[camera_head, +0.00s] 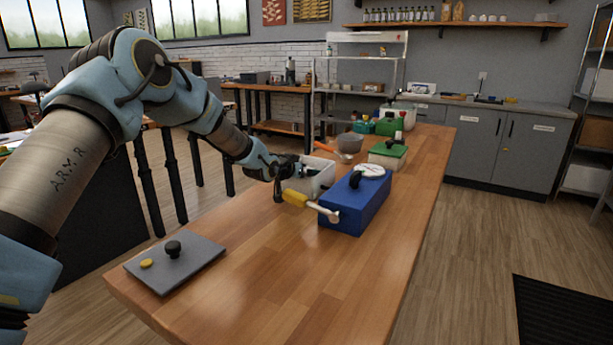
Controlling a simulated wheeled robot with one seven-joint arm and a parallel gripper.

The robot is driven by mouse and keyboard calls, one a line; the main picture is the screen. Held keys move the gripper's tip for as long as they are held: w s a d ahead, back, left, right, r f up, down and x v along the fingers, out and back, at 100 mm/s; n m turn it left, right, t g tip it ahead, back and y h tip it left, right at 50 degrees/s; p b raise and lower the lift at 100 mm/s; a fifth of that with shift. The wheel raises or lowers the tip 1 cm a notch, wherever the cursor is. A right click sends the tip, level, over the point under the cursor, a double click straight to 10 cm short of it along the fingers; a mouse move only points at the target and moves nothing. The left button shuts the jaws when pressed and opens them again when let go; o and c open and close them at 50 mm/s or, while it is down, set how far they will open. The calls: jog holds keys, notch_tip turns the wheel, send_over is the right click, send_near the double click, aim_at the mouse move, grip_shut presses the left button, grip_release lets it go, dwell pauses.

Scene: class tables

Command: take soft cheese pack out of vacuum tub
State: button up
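An open white tub (322,177), which I take to be the vacuum tub, stands on the wooden table beyond the blue box. My gripper (281,190) is at the tub's left front side, with its dark fingers at or over the rim. Whether the fingers are apart or closed is too small to tell. A grey flat lid (196,266) with a black knob and a yellow button lies at the table's near left. I cannot make out the soft cheese pack; the tub's inside is mostly hidden by its wall and my gripper.
A blue box (360,208) with a black handle stands right of the tub. The near right of the wooden table (270,270) is clear.

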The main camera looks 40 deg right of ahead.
jog(key=shift+c, duration=0.2)
grip_shut()
dwell(0.6)
jog(key=shift+d, duration=0.1)
